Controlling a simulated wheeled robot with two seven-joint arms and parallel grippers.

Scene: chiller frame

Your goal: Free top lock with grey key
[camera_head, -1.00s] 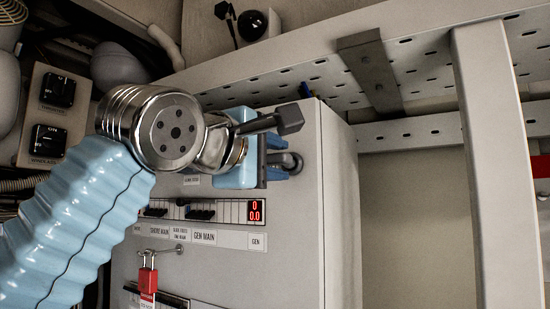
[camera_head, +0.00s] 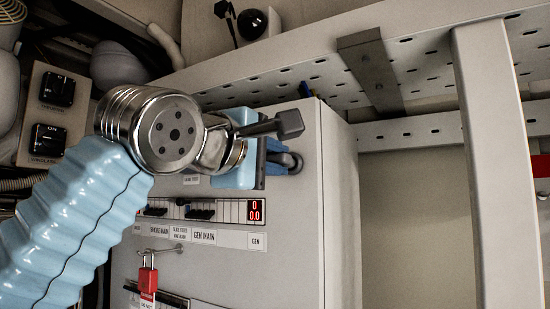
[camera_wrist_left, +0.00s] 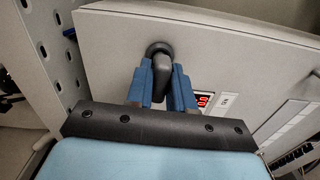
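The top lock, with the dark grey key (camera_wrist_left: 161,75) in it, is at the upper right corner of the light grey cabinet door. In the head view the key (camera_head: 294,162) shows only in part, at the tips of my left gripper's fingers. My left gripper (camera_head: 284,158) comes in from the left. In the left wrist view its two blue fingers (camera_wrist_left: 162,88) stand on either side of the key and appear closed against it. The far end of the key meets a round dark base on the door. My right gripper is not in view.
Below are a red numeric display (camera_head: 255,211), labelled switches and a red padlock (camera_head: 148,279) hanging from a latch. A perforated metal rail (camera_head: 320,75) runs above the cabinet (camera_head: 290,240). An upright post (camera_head: 497,170) stands at the right.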

